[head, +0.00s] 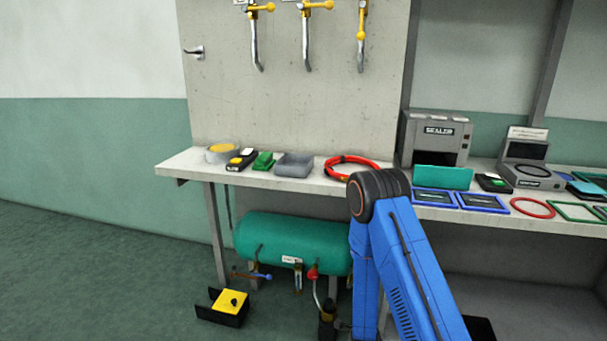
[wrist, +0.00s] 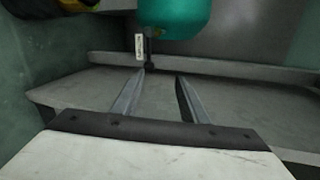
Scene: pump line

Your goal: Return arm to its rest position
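My arm (head: 392,250) is blue with a dark joint at the top. It stands folded in front of the bench in the head view, and its far end is hidden there. In the wrist view my gripper (wrist: 162,74) has its two grey fingers apart, with nothing between them. The green tank (head: 290,243) hangs under the bench in the head view. Its rounded end also shows beyond the fingers in the wrist view (wrist: 175,15), with a white tag below it.
The bench (head: 185,162) carries a red hose coil (head: 350,168), a grey tray (head: 294,166), a sealer (head: 436,137) and several frames. A yellow and black pedal (head: 231,302) lies on the floor at left. Yellow-handled valves (head: 305,10) hang on the panel.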

